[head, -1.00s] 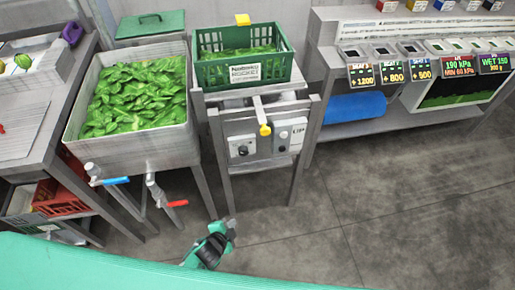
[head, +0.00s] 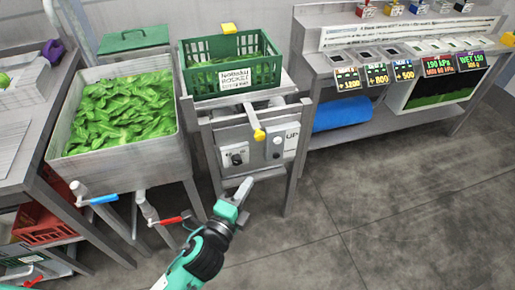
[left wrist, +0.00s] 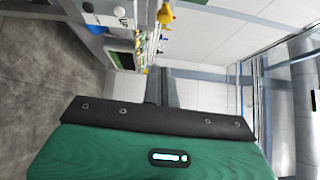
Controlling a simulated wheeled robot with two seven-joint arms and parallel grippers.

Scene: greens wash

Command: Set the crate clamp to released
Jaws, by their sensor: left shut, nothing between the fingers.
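A green crate (head: 232,65) of leaves with a white label stands on a grey metal stand. A lever with a yellow knob (head: 259,135) points down and forward from the stand's front, and I take it for the crate clamp's handle. A yellow piece (head: 229,28) shows at the crate's back rim. My left gripper (head: 244,187) is shut and empty, below and left of the knob and apart from it. In the left wrist view its fingers (left wrist: 161,88) point ahead, and a yellow knob (left wrist: 165,14) shows at the top. My right gripper is out of view.
A sink of leaves (head: 186,150) with blue and red tap handles stands left. A counter with displays (head: 350,60) stands right. The floor in front is clear.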

